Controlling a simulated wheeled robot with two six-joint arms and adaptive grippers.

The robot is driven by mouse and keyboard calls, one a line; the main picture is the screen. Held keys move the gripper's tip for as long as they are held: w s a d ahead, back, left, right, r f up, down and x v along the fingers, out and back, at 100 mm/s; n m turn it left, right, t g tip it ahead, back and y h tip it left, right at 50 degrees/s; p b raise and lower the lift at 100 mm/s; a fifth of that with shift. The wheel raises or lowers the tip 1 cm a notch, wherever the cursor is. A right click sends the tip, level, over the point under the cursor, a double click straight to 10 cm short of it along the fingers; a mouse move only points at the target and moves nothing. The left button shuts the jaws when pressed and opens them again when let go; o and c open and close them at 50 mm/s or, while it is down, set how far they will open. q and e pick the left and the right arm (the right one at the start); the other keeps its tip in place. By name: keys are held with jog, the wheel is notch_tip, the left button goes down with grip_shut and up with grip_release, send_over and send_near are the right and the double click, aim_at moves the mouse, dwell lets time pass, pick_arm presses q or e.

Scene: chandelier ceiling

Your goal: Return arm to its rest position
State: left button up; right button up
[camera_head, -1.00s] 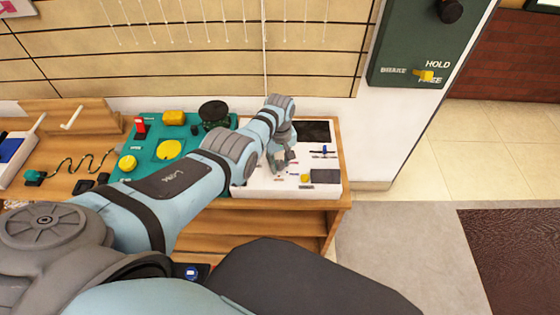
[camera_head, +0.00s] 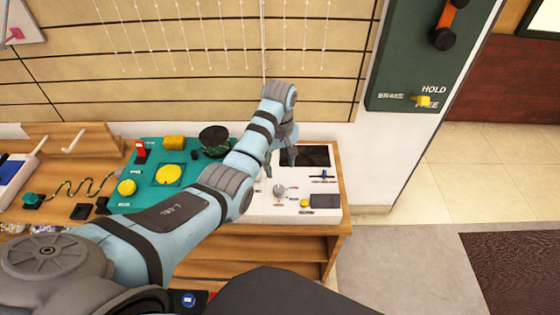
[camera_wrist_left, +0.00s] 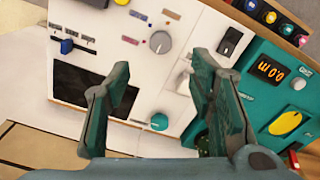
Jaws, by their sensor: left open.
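My left arm (camera_head: 160,225) reaches from the lower left over the workbench. My left gripper (camera_head: 280,163) is open and empty, above the back part of a white control panel (camera_head: 262,207). In the left wrist view the two fingers (camera_wrist_left: 160,68) are spread wide, with the white panel between and beyond them. A grey round knob (camera_head: 279,190) on the panel is clear of the fingers; it also shows in the left wrist view (camera_wrist_left: 161,42). My right gripper is out of view.
A teal panel (camera_head: 150,196) with yellow buttons stands left of the white one. A dark green wall board (camera_head: 405,70) with a yellow switch (camera_head: 423,101) hangs at the right. The floor (camera_head: 400,255) to the right of the wooden bench (camera_head: 290,248) is clear.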

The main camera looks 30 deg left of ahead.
pick_arm(q)
jog(key=shift+r, duration=0.4)
